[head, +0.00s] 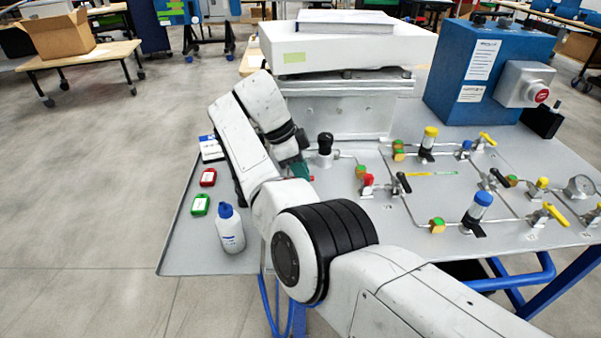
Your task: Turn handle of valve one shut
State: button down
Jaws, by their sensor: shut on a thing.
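My gripper (298,165) points down at the left end of the pipework on the grey table, and my own arm hides part of it. It is shut on a small dark green piece (301,170), which looks like a valve handle. Most of that piece is hidden, so I cannot tell its angle or read a valve number. A black knob (325,143) stands just right of the gripper, apart from it. Farther right are a red valve part (367,181) and a black lever (403,182).
The table (185,255) holds a white bottle (229,228), a red tag (208,177) and a green tag (200,204) at left. A white box (345,50) stands behind the gripper, and a blue box (480,70) at back right. Yellow-handled valves (556,214) and a gauge (580,186) are at right.

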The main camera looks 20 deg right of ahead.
dwell(0.4)
jog(key=c, duration=1.1)
grip_release()
jog(key=shift+r, duration=0.1)
jog(key=v, duration=1)
jog(key=shift+a+r, duration=0.15)
jog(key=shift+r, duration=0.15)
